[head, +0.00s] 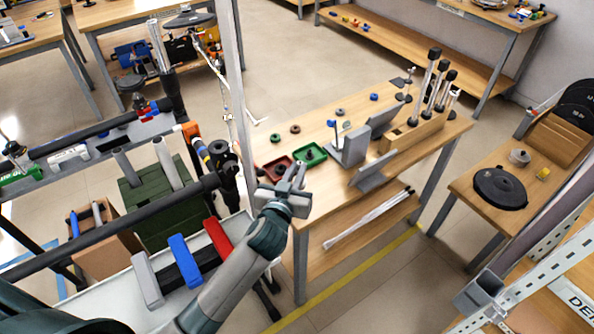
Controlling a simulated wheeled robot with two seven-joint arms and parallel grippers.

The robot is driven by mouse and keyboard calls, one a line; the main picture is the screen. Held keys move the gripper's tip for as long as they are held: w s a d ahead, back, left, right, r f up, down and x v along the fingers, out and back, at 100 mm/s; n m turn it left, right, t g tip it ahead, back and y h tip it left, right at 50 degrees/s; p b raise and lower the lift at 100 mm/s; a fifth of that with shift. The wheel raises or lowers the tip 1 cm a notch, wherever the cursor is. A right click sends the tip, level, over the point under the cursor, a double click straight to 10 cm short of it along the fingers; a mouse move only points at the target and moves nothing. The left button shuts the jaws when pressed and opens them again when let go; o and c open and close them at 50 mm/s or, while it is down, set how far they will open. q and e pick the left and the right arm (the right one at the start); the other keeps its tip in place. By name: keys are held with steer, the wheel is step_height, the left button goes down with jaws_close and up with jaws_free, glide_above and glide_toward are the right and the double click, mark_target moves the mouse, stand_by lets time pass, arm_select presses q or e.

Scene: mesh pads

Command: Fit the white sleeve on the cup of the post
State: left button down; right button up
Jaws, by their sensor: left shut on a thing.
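My left gripper (297,172) is shut, over the left end of the wooden table (325,195), close to the red and green trays. What it holds is very small and mostly hidden by the fingers; it seems to be the white sleeve. My right gripper is not in view.
A red tray (277,170) and a green tray (310,154) sit on the table. A grey bracket (350,148) and a wooden block (412,134) with several black-topped rods stand farther right. Black tubes (130,203) cross the left.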

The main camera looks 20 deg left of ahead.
arm_select(q)
steer(key=shift+p, duration=0.3)
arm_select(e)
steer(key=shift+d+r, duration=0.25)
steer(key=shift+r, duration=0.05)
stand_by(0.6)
arm_select(q)
steer(key=shift+f+b, duration=0.4)
steer(key=shift+f, duration=0.1)
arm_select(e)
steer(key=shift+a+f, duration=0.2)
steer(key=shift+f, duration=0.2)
arm_select(q)
steer(key=shift+f+b, duration=1.25)
steer(key=shift+f, duration=0.45)
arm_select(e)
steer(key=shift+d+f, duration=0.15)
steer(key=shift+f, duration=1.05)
arm_select(q)
steer(key=c, duration=1.7)
jaws_free()
steer(key=shift+s, duration=0.15)
